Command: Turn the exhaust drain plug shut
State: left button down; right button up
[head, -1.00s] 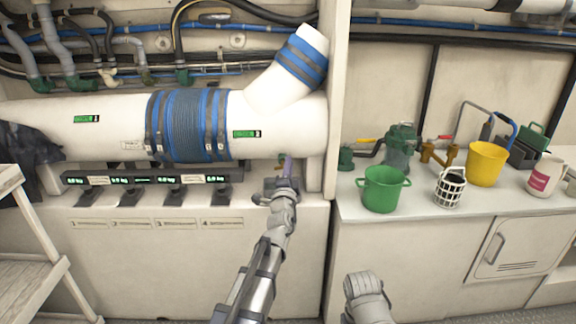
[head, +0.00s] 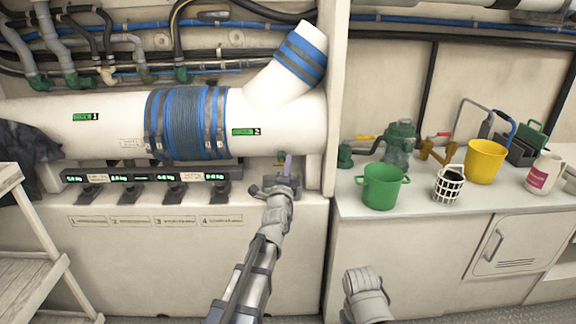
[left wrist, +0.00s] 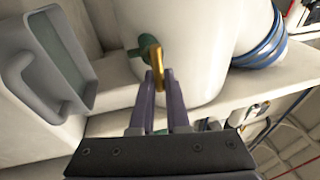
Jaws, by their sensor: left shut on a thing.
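The exhaust drain plug, with a brass tab handle (left wrist: 157,63) on a green fitting (left wrist: 143,52), sits low on the white exhaust pipe (left wrist: 195,50) in the left wrist view. My left gripper (left wrist: 159,85) has its purple fingers on both sides of the brass tab and is shut on it. In the head view the left gripper (head: 287,167) reaches up under the right end of the white pipe (head: 290,125). The plug is small there and partly hidden by the gripper. My right arm shows as a grey link at the bottom, without its fingers.
A row of black levers with lit displays (head: 145,178) runs under the pipe, left of my gripper. A white partition (head: 336,100) stands close on its right. Beyond are a green bucket (head: 383,190), a white basket (head: 448,185) and a yellow bucket (head: 486,163) on a counter.

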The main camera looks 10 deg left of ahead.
pick_arm(q)
jog(key=c, duration=0.9)
grip_release()
jog(key=shift+s, duration=0.1)
jog(key=b+v, duration=0.1)
jog(key=v, duration=0.6)
jog(key=shift+s+f, duration=0.15)
jog(key=shift+s, duration=0.2)
